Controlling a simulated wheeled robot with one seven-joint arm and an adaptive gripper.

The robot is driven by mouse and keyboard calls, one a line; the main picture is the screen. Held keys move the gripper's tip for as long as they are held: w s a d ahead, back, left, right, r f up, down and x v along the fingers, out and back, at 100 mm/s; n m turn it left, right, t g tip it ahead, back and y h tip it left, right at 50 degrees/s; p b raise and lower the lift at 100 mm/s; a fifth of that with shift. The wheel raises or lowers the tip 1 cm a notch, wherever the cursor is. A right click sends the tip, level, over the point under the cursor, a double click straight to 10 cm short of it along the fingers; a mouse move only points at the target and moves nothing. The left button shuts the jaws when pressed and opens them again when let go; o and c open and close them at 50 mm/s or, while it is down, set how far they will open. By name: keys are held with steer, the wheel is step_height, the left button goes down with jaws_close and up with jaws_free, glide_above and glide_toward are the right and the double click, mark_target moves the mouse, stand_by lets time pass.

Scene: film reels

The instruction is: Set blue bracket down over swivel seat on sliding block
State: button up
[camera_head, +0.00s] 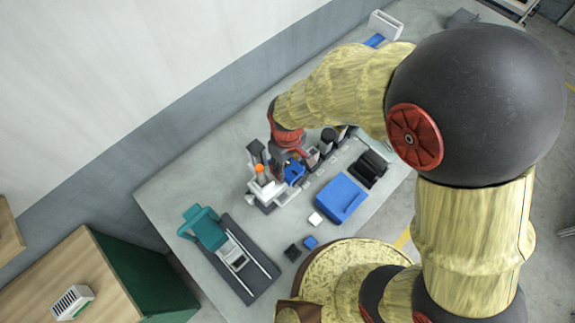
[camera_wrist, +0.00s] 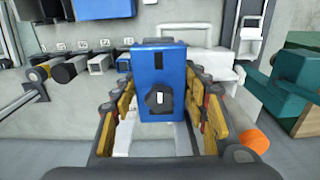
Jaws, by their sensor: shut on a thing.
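My gripper (camera_head: 289,160) is shut on the blue bracket (camera_wrist: 173,76), which stands between the yellow-padded fingers in the wrist view. In the head view the bracket (camera_head: 294,173) shows as a small blue patch below my gripper, beside a pale fixture (camera_head: 268,189) with an orange knob. I cannot tell for sure which part is the swivel seat or the sliding block. Whatever lies directly beyond the bracket is hidden by it in the wrist view.
A dark railed slide base (camera_head: 250,275) with a teal part (camera_head: 204,228) stands at the left of the bench. A blue tray (camera_head: 341,198) and a black device (camera_head: 369,168) lie right of my gripper. Small blocks lie near the front edge. Bare bench shows behind the fixture.

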steer(key=shift+o, duration=0.2)
steer(key=shift+s+d+f, duration=0.2)
steer(key=shift+s+f, duration=0.05)
steer(key=shift+f, duration=0.2)
steer(key=shift+s+d+f, duration=0.1)
steer(key=shift+d+f, duration=0.05)
steer(key=shift+f, duration=0.3)
jaws_close()
steer(key=o, duration=1)
jaws_free()
steer(key=shift+o, duration=0.8)
steer(key=shift+w+a, duration=0.25)
steer(key=shift+a, duration=0.1)
steer(key=o, duration=0.4)
steer(key=shift+d+r, duration=0.1)
steer(key=shift+r, duration=0.2)
steer(key=shift+c, duration=0.2)
steer(key=shift+w, duration=0.15)
steer(key=shift+r, duration=0.2)
